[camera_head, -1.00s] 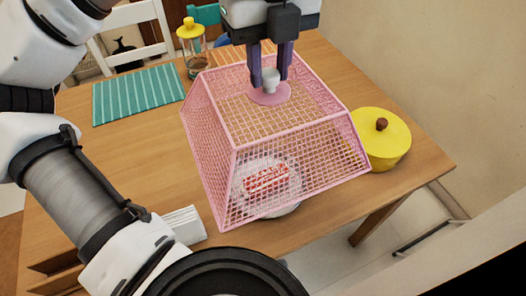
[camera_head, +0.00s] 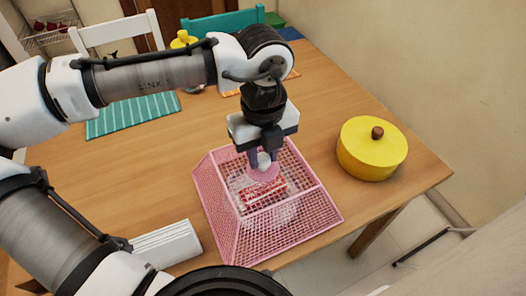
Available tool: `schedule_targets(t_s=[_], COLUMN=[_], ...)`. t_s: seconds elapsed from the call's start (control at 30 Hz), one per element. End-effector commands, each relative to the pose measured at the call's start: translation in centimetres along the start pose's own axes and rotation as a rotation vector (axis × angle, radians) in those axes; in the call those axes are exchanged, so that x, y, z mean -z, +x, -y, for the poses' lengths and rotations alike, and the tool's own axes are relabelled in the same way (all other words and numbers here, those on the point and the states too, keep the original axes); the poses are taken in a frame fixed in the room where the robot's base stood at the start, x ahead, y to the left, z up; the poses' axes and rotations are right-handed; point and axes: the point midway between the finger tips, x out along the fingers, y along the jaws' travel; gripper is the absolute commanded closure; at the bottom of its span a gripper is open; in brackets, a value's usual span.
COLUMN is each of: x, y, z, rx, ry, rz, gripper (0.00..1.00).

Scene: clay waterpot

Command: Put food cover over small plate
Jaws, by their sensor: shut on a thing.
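The pink mesh food cover (camera_head: 222,208) is at the table's front edge, left of the yellow pot. The cover surrounds the plate in this view. I cannot tell whether its lower rim touches the table.
A yellow pot (camera_head: 371,150) with a brown knob stands to the right. A teal striped mat (camera_head: 130,115) lies at the back left on the wooden table (camera_head: 330,85). A white block-like object (camera_head: 165,243) is at the front left. White and teal chairs stand behind.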

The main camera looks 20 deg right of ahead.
Motion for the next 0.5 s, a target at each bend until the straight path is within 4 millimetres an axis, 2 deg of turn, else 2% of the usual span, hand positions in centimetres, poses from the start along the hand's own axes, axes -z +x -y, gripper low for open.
schedule_targets(t_s=[0.47, 0.5], x=[-0.03, -0.04], y=[0.70, 0.65], z=[0.04, 0.02], rx=[0.002, 0.002], ry=[0.000, 0.000], rz=[0.000, 0.001], gripper=[1.00, 0.68])
